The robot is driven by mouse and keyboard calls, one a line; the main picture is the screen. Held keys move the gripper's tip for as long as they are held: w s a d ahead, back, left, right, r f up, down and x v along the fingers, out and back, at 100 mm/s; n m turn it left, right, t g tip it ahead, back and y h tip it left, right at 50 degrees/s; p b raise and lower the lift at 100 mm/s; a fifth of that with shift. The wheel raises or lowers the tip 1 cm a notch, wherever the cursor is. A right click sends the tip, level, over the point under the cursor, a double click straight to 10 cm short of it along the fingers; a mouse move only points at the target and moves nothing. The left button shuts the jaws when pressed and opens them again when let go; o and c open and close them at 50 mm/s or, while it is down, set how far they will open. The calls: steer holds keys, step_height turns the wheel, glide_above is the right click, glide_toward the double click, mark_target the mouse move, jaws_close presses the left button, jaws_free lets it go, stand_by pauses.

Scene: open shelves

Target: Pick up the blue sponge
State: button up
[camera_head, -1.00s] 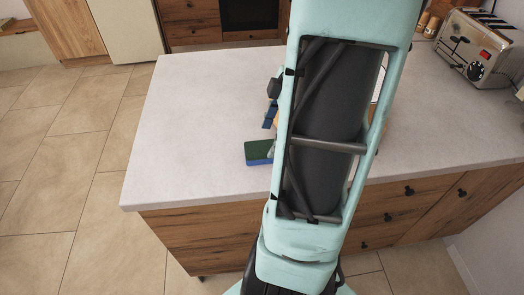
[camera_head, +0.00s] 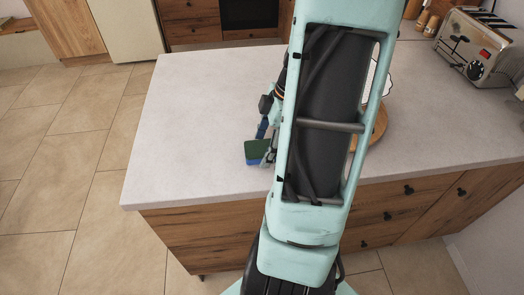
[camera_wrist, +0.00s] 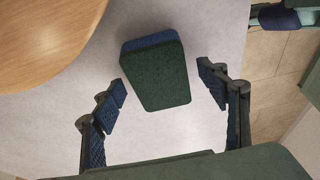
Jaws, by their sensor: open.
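The blue sponge (camera_head: 257,152) lies on the pale countertop with its dark green side up and its blue layer below. In the wrist view the sponge (camera_wrist: 155,75) sits ahead of and between the two fingers, tilted slightly. My gripper (camera_wrist: 164,92) is open, with blue-padded fingers on either side of the sponge's near end and gaps between them. In the head view my gripper (camera_head: 268,146) is at the sponge's right edge, partly hidden by my arm. I cannot tell its exact height above the counter.
A round wooden board (camera_head: 372,135) lies right of my arm, partly hidden; wood also fills the wrist view's upper left (camera_wrist: 45,35). A toaster (camera_head: 478,50) stands at the back right. The countertop (camera_head: 190,130) left of the sponge is clear.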

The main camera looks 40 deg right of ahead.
steer(key=shift+f, duration=0.2)
stand_by(0.5)
steer(key=c, duration=0.8)
